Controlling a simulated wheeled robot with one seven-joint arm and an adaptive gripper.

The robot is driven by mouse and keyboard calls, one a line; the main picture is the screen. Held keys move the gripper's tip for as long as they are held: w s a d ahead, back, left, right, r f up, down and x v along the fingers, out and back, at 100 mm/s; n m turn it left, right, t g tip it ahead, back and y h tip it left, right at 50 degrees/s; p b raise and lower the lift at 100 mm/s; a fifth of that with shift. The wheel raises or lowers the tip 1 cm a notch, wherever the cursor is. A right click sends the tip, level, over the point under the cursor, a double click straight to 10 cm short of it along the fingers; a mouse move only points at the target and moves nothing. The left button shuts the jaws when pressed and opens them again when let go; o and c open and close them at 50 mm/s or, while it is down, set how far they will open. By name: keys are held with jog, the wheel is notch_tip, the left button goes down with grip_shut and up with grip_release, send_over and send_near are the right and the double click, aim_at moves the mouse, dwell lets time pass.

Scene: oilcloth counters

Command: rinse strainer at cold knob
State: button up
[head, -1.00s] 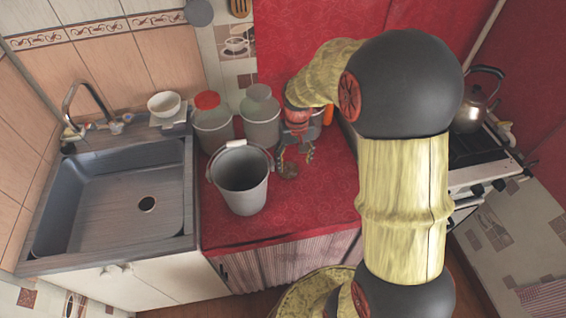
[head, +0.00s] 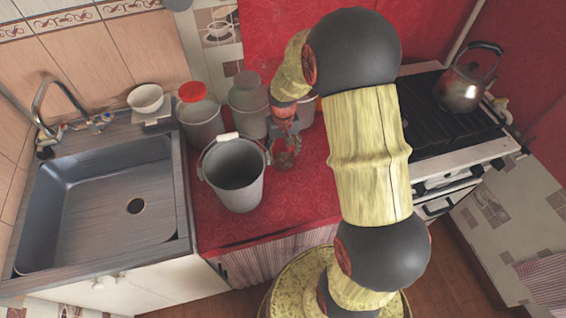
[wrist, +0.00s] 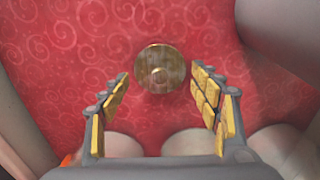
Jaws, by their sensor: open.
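A small round brass-coloured disc with a central knob, which looks like the strainer (wrist: 160,56), lies on the red counter. It also shows in the head view (head: 284,161), partly hidden by my gripper. My gripper (wrist: 160,80) is open and empty, pointing down close above it. In the wrist view the strainer sits centred between and just beyond the fingertips, with no visible contact. The tap (head: 55,95) stands at the sink's back left. A knob with blue on it, likely the cold knob (head: 105,119), is at the tap's right side.
A grey bucket (head: 236,185) stands left of my gripper, close to it. Two jars (head: 201,125) (head: 248,112) stand behind it. The sink (head: 90,205) is empty, with a white bowl (head: 146,98) at its back corner. A kettle (head: 465,85) sits on the stove (head: 430,120) at right.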

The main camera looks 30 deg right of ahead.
notch_tip(320, 180, down, 3)
jog(key=shift+r+b, duration=0.1)
jog(key=shift+b, duration=0.25)
jog(key=shift+r, duration=0.1)
jog(key=c, duration=0.7)
jog(key=shift+c, duration=0.2)
